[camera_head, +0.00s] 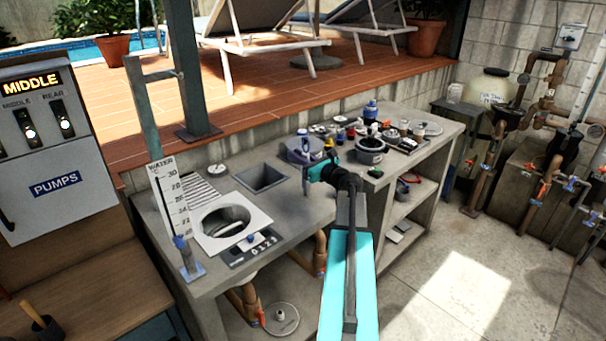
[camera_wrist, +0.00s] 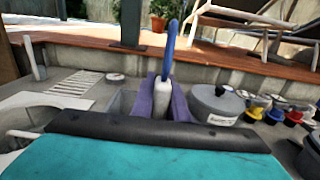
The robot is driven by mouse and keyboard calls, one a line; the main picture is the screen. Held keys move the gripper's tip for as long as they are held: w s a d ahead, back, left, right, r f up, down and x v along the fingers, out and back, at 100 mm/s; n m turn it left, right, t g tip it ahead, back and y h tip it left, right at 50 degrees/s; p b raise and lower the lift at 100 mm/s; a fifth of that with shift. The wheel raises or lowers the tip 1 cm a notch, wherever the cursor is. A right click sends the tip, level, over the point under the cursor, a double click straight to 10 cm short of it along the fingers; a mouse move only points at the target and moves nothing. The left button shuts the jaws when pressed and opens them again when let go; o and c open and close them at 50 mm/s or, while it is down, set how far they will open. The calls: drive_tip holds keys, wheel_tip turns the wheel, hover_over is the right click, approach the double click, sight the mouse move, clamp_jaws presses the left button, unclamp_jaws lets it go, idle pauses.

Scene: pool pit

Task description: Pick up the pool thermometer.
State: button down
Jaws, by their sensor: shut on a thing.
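The pool thermometer (camera_wrist: 155,100) looks like a pale, roughly cylindrical body with a blue strap or loop rising from its top in the wrist view. My gripper (camera_wrist: 162,98) is shut on it, with a purple finger on each side of the pale body. It stands nearly upright between the fingers, its strap tilted slightly right. Its lower end is hidden behind the dark edge of my gripper. In the head view my gripper (camera_head: 307,174) is at the counter, beside the square basin.
The counter (camera_head: 290,215) has a square basin (camera_head: 262,177) and a round skimmer opening (camera_head: 224,221) to the left. A grey lidded pot (camera_wrist: 217,106) stands close right of my gripper. Several bottles, caps and small parts crowd the counter's right end. A metal post (camera_head: 193,70) rises behind.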

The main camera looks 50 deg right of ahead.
drive_tip(key=shift+r, duration=0.2)
drive_tip(key=s+a+r+b, duration=0.2)
drive_tip(key=s, duration=0.5)
drive_tip(key=s+a+r+b, duration=0.1)
drive_tip(key=s+r+b, duration=0.1)
drive_tip(key=s, duration=0.6)
drive_tip(key=shift+s+a+r, duration=0.3)
drive_tip(key=shift+a, duration=0.1)
idle(0.6)
